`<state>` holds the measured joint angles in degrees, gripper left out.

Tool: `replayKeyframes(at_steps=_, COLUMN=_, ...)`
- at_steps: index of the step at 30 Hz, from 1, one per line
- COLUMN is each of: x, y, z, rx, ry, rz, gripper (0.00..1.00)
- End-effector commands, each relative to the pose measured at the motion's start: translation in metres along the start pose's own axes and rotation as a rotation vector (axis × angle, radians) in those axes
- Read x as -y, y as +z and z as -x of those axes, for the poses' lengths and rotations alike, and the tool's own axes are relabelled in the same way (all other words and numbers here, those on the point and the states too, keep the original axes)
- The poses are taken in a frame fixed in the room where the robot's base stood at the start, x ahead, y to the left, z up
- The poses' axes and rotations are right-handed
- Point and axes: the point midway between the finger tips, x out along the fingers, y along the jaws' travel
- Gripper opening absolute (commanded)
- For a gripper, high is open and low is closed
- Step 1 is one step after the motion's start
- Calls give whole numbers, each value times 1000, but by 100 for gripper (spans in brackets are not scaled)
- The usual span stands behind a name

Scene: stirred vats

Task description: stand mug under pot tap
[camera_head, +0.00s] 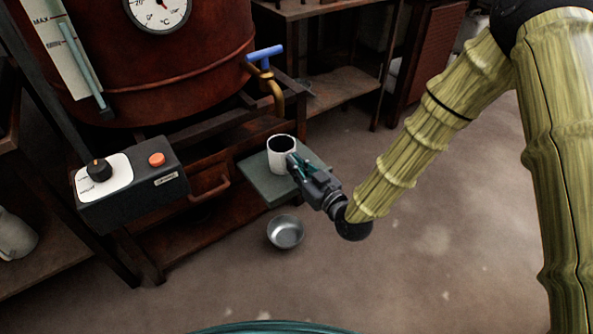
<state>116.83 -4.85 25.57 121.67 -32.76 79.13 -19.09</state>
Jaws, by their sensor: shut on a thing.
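A white mug (275,160) with a dark inside is upright at the grey-green shelf (256,184) that juts out below the tap. My gripper (293,166) is shut on the mug from its right side. I cannot tell whether the mug's base touches the shelf. The brass tap (274,90) with a blue lever (265,53) sticks out from the right side of the dark red pot (185,65). In the picture the mug is below the spout; the exact alignment in depth is hard to tell.
A metal bowl (285,231) lies on the floor below the shelf. A control box (130,180) with a knob and an orange button is at the left. A wooden bench (335,85) stands behind. The floor at the right is mostly clear.

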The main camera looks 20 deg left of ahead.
Motion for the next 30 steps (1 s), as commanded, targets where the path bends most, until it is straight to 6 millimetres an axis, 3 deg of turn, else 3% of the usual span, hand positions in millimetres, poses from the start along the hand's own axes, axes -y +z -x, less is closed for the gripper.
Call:
replayKeyframes(at_steps=13, x=0, y=6, z=0, rx=-2, ry=0, rz=0, gripper=0)
replayKeyframes(at_steps=14, x=0, y=5, z=0, rx=-1, ry=0, rz=0, gripper=14)
replayKeyframes(at_steps=17, x=0, y=5, z=0, rx=-1, ry=0, rz=0, gripper=30)
replayKeyframes(at_steps=30, x=0, y=1, z=5, rx=0, ry=0, rz=0, gripper=30)
